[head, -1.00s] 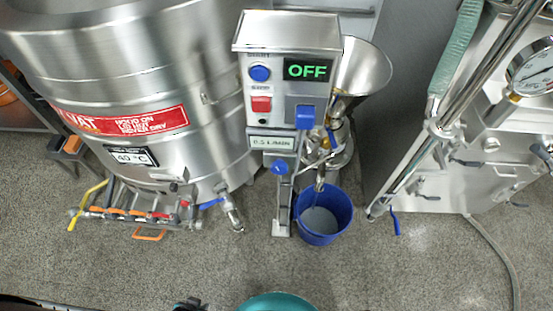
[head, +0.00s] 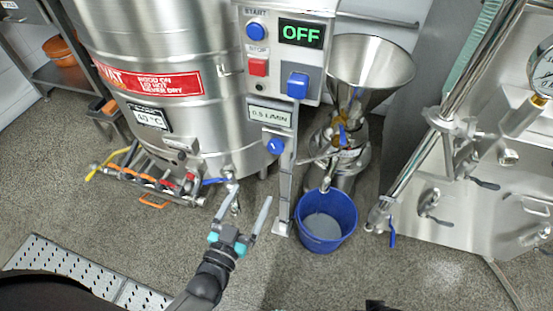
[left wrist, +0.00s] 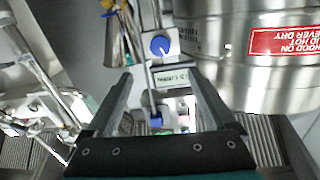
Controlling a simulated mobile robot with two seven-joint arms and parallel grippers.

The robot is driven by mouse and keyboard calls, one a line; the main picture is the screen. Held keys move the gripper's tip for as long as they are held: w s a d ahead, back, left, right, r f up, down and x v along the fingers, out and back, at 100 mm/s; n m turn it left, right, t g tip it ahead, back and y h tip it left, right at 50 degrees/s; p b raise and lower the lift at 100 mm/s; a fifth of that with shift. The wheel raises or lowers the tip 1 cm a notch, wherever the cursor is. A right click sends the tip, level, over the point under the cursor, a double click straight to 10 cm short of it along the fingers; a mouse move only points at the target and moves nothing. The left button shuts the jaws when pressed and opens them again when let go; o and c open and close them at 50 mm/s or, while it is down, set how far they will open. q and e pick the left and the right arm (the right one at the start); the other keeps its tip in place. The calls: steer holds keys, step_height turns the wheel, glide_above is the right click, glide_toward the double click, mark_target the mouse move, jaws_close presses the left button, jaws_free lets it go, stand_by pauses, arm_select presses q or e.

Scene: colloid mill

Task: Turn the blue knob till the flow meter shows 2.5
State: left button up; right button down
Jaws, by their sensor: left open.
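The round blue knob (head: 275,146) sits on the column front just below the flow meter (head: 270,115), which reads 0.5 L/MIN. My left gripper (head: 250,192) is open and empty, its two fingers pointing up, below and left of the knob and apart from it. In the left wrist view the picture is upside down: the knob (left wrist: 160,45) shows beyond the gap between the open fingers (left wrist: 158,82), with the flow meter (left wrist: 178,80) lower down. My right gripper is not recognisable in either view.
Above the meter, the control box has an OFF display (head: 302,33), a blue start button (head: 255,31), a red stop button (head: 257,67) and a blue switch (head: 297,85). A steel vat (head: 165,45) stands left. A blue bucket (head: 326,240) stands right of the column.

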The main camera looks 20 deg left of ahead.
mark_target(275, 150)
arm_select(q)
steer(key=w+b, duration=0.1)
steer(key=w, duration=0.3)
steer(key=w+b, duration=0.2)
steer(key=w, duration=0.2)
steer(key=w+d+b, duration=0.1)
steer(key=w, duration=0.3)
steer(key=shift+w+f, duration=0.1)
steer(key=shift+w, duration=0.25)
steer(key=shift+w+d+b, duration=0.1)
steer(key=shift+w+b, duration=0.35)
steer(key=shift+w, duration=0.5)
arm_select(e)
steer(key=w+r+t, duration=0.1)
steer(key=w+r, duration=0.2)
steer(key=r, duration=0.7)
steer(key=shift+w+a+t, duration=0.3)
arm_select(q)
steer(key=c, duration=1.4)
